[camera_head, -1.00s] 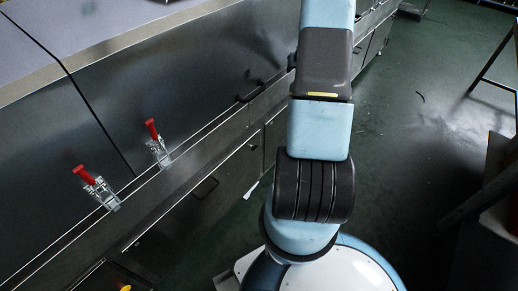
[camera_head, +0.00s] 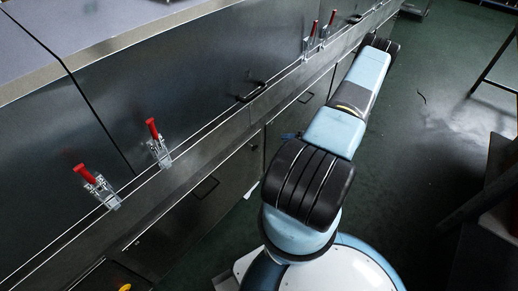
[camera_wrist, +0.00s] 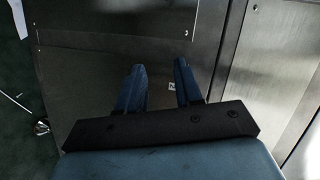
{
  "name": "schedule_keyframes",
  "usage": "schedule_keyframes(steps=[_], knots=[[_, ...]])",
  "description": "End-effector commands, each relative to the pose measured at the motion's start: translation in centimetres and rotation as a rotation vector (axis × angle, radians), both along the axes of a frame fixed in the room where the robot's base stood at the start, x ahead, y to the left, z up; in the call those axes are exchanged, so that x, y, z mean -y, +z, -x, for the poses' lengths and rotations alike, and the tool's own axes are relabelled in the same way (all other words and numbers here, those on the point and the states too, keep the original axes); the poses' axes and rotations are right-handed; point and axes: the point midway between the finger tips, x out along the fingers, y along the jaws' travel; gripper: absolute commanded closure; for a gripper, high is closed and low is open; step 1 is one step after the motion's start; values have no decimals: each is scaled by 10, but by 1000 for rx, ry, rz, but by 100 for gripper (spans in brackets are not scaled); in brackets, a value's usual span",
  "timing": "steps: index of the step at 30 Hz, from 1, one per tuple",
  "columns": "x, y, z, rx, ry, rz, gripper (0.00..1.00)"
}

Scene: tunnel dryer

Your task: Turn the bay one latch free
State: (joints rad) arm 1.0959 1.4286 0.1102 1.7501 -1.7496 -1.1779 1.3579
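Several toggle latches with red handles sit along the steel ledge in the head view. Two are near, a left one (camera_head: 97,186) and a right one (camera_head: 157,143), both with handles tilted up. Two more, a far left latch (camera_head: 309,40) and a far right latch (camera_head: 325,32), stand farther along with handles up. I cannot tell which is the bay one latch. My gripper (camera_wrist: 160,65) is open and empty in the wrist view, its two blue fingers apart before a dark steel panel (camera_wrist: 85,75). No latch shows in the wrist view.
A dark door handle (camera_head: 251,92) sits between the latch pairs. Lower cabinet doors with a recessed pull (camera_head: 204,187) run below the ledge. A yellow-marked dark box (camera_head: 122,286) is at bottom left. Green floor (camera_head: 420,130) lies open to the right; a table leg stands beyond.

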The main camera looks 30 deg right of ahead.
Motion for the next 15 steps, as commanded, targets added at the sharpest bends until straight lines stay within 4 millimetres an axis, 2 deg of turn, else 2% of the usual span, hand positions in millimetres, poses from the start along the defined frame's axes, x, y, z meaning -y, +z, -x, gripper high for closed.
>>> schedule_keyframes(steps=[1,3,7,11,15], knots=[[-9,-10,12,14,2,-66,65],[-19,-18,24,35,11,-144,65],[-34,-27,43,64,24,-255,65],[-42,-31,52,80,32,-314,65],[-48,-31,51,86,36,-333,65]])
